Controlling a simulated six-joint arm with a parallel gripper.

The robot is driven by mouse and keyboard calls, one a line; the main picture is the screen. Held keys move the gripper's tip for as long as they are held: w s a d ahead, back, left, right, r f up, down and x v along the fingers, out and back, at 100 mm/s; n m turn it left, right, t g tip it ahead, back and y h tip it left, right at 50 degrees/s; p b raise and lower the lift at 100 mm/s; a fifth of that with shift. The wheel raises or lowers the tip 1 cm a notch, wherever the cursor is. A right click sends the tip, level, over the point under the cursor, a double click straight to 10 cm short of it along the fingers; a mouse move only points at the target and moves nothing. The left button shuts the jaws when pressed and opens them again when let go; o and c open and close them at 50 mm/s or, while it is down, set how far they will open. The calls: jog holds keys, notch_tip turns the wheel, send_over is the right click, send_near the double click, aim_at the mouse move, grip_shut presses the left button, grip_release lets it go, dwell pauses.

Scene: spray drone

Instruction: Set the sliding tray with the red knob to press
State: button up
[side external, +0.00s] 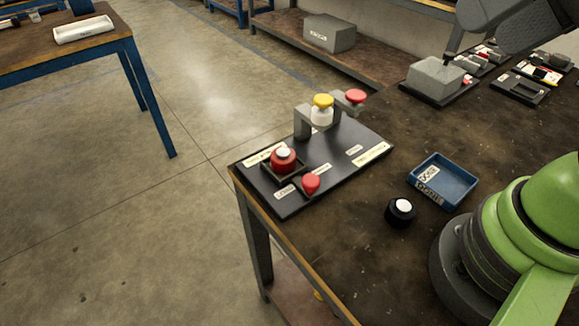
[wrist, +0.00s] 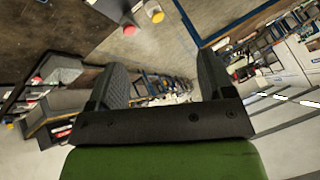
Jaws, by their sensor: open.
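The sliding tray (side external: 291,174) sits at the near left end of a black board (side external: 345,165). It carries a red round part with a white top (side external: 283,157), and its red knob (side external: 311,183) sticks out on the near side. Farther along the board stands a grey press frame (side external: 302,122) with a yellow knob (side external: 323,101) over a white body and a second red knob (side external: 356,97) to its right. The tray is apart from the frame. My gripper (wrist: 160,65) is open, with nothing between its fingers; in the side view its fingers are not clearly shown.
A blue bin (side external: 443,181) and a black round piece with a white top (side external: 401,210) lie right of the board. A grey block (side external: 436,77) and other fixtures (side external: 520,88) stand at the back. The table between is clear.

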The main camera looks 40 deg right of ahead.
jog(key=shift+w, duration=0.15)
jog(key=c, duration=0.3)
jog(key=n+g+h, duration=0.1)
jog(key=g+h, duration=0.1)
jog(key=g, duration=0.5)
send_over(311, 179)
notch_tip(311, 179, down, 17)
notch_tip(311, 179, down, 10)
grip_shut()
